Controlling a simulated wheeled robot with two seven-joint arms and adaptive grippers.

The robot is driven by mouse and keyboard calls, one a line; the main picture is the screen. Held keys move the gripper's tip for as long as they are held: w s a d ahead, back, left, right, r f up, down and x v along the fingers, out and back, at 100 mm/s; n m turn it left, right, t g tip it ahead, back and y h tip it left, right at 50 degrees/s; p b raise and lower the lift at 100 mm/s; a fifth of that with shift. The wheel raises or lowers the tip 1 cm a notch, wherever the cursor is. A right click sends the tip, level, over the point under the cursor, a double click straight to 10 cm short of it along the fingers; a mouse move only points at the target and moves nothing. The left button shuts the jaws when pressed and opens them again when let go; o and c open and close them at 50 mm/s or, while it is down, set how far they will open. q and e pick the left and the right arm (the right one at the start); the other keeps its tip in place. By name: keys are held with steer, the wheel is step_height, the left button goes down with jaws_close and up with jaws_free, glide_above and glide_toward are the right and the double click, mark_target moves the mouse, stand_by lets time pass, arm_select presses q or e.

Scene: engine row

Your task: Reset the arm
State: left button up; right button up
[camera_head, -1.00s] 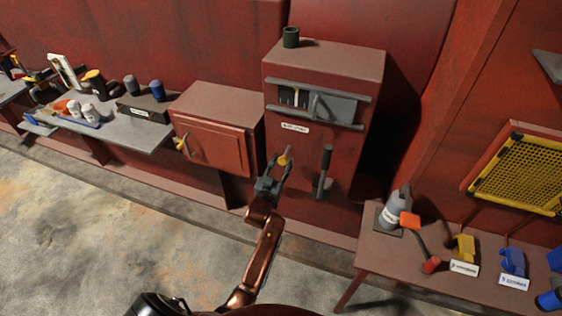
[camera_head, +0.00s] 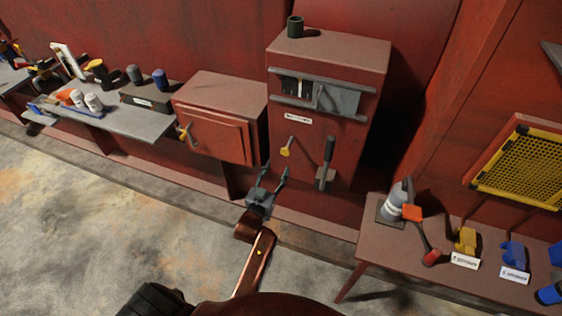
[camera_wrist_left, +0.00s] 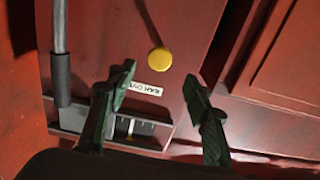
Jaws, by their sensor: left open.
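My left gripper (camera_head: 268,180) is open and empty in front of the tall red cabinet (camera_head: 330,60), below and left of a yellow knob (camera_head: 286,152) on its face. It does not touch the knob. In the left wrist view the two dark green fingers (camera_wrist_left: 158,105) stand wide apart, and the yellow knob (camera_wrist_left: 159,60) shows beyond them with a white label (camera_wrist_left: 142,88) close by. A grey lever with a dark grip (camera_head: 328,150) is mounted right of the knob. My right gripper is not in view.
A low red box (camera_head: 222,110) with a yellow-tipped handle stands left of the cabinet. A grey shelf (camera_head: 140,123) with bottles and tools is farther left. A table (camera_head: 375,245) with a grey bottle (camera_head: 395,203) and coloured holders stands right. The floor (camera_head: 80,210) at left is clear.

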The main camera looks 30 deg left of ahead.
arm_select(q)
steer(key=shift+s+d, duration=0.2)
steer(key=shift+s, duration=0.9)
steer(key=s+d+f+m+g+h, duration=0.1)
steer(key=s+d+f+g, duration=0.1)
steer(key=f, duration=1.1)
steer(key=s+d+f+g+h, duration=0.1)
steer(key=s+d+f+g, duration=0.15)
steer(key=f, duration=0.95)
steer(key=s+f+m+g, duration=0.1)
steer(key=s+f+g, duration=0.1)
steer(key=s+f, duration=0.6)
steer(key=s+f+g, duration=0.3)
steer(key=s+f, duration=0.2)
steer(key=f, duration=0.7)
steer(key=s+f+g, duration=0.2)
steer(key=s+f, duration=0.5)
steer(key=s, duration=0.3)
steer(key=s+f+g, duration=0.2)
steer(key=s+f, duration=0.5)
steer(key=s, duration=0.3)
steer(key=s+a+f+g, duration=0.1)
steer(key=s+f+g, duration=0.1)
steer(key=s, duration=0.8)
steer(key=s+a+f+m+g, duration=0.1)
steer(key=s+f, duration=0.2)
steer(key=s, duration=0.7)
steer(key=shift+a+g+h, duration=0.3)
steer(key=shift+a+g, duration=0.05)
steer(key=shift+a, duration=0.05)
